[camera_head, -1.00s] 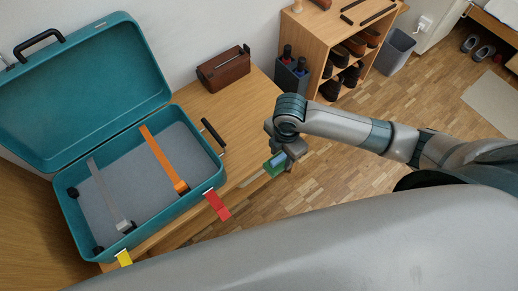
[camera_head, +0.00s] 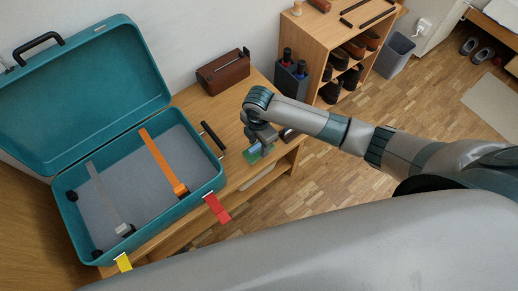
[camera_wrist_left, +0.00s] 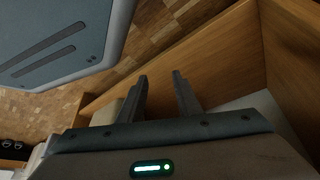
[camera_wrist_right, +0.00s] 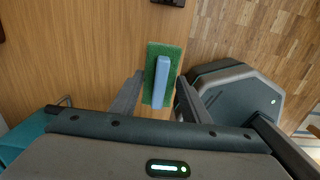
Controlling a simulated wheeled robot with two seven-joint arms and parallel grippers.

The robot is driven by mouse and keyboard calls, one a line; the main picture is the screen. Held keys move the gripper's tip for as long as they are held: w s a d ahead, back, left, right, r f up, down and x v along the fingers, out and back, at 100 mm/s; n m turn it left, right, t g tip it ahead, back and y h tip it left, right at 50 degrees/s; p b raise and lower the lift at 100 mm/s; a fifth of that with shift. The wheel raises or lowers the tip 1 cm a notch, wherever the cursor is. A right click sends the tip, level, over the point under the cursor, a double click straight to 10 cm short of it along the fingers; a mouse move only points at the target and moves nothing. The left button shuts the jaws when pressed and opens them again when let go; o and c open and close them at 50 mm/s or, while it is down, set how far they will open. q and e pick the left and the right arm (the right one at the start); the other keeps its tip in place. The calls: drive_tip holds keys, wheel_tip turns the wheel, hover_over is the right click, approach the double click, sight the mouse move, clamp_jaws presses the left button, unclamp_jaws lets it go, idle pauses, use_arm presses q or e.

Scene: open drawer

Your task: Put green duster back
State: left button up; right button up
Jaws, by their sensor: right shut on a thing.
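The green duster (camera_head: 252,156) is a green pad with a blue handle. In the right wrist view it shows as a green pad (camera_wrist_right: 157,50) with its handle between the fingers. My right gripper (camera_wrist_right: 160,97) is shut on its handle. In the head view the held duster is near the front edge of the wooden bench, right of the open teal suitcase; whether it touches the bench cannot be told. My left gripper (camera_wrist_left: 162,88) shows in the left wrist view, fingers apart and empty, facing wooden panels.
The suitcase (camera_head: 217,178) holds orange and grey straps; red (camera_head: 217,207) and yellow (camera_head: 123,262) tags hang at its front. On the bench (camera_head: 202,108) stand a brown box (camera_head: 222,74) and a dark holder (camera_head: 290,80). A shoe shelf (camera_head: 312,45) is at back right.

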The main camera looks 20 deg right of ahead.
sight(259, 150)
drive_tip(key=shift+f, duration=0.2)
wheel_tip(259, 150, down, 3)
drive_tip(key=shift+f, duration=0.3)
drive_tip(key=o, duration=0.9)
use_arm(q)
drive_tip(key=shift+w, duration=0.4)
drive_tip(key=shift+s, duration=0.1)
